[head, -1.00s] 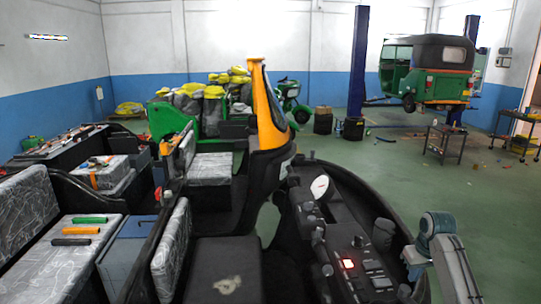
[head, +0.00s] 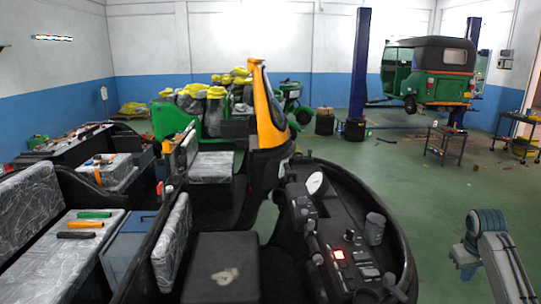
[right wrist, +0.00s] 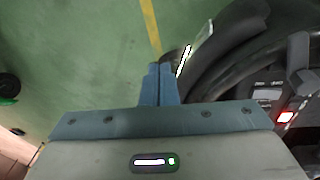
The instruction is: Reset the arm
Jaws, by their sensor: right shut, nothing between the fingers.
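My right gripper (head: 464,258) is at the lower right of the head view, over the green floor and to the right of the black control console (head: 397,230). It is apart from the console. In the right wrist view its two blue fingers (right wrist: 160,84) are together with nothing between them. My left gripper is not in view.
The console has a lit red button (head: 340,254), a grey knob (head: 375,228) and several switches. A bench with coloured-handled tools (head: 80,225) stands at the left. A green rickshaw (head: 430,72) is raised on a lift at the back right.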

